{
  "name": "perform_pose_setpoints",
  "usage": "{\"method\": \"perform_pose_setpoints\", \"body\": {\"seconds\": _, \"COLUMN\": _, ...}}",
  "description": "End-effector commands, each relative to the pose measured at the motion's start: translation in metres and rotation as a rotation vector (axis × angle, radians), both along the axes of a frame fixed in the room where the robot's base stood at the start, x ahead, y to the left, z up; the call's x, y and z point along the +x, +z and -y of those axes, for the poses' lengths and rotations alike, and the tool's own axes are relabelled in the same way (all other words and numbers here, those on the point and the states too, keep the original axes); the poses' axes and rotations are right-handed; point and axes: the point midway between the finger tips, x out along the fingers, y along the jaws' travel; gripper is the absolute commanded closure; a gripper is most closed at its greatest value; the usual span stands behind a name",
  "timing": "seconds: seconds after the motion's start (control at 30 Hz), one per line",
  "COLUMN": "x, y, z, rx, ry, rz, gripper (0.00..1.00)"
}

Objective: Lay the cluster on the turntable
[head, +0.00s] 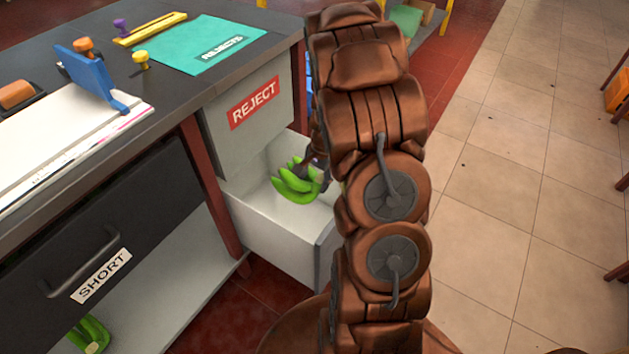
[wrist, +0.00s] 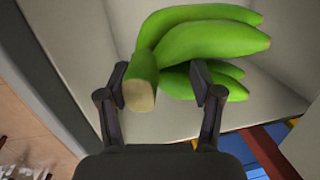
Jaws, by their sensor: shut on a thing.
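The cluster of green bananas (head: 294,185) is in or just above the open pale drawer under the REJECT label. My gripper (wrist: 159,76) is shut on its cut crown end in the wrist view, where the cluster (wrist: 205,42) shows its fingers pointing right. In the head view my gripper (head: 318,172) is partly hidden behind my brown arm. I cannot tell whether the cluster touches the drawer floor. I cannot make out a turntable in either view.
The open drawer (head: 270,240) has raised walls around the cluster. The dark table (head: 190,90) bears a teal REJECTS mat (head: 200,45), a white board (head: 60,130) and a blue upright piece (head: 90,75). More green bananas (head: 88,337) lie lower left. Tiled floor (head: 520,180) is open at right.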

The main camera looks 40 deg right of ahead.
Motion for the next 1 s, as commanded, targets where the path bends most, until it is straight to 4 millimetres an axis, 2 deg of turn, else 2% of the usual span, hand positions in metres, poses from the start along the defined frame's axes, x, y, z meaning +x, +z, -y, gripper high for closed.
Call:
{"method": "perform_pose_setpoints", "body": {"seconds": 0.03, "x": 0.001, "y": 0.01, "z": 0.001, "rx": -0.002, "ry": 0.0, "rz": 0.003, "gripper": 0.99}}
{"method": "perform_pose_setpoints", "body": {"seconds": 1.0, "x": 0.001, "y": 0.115, "z": 0.001, "rx": -0.003, "ry": 0.0, "rz": 0.004, "gripper": 0.99}}
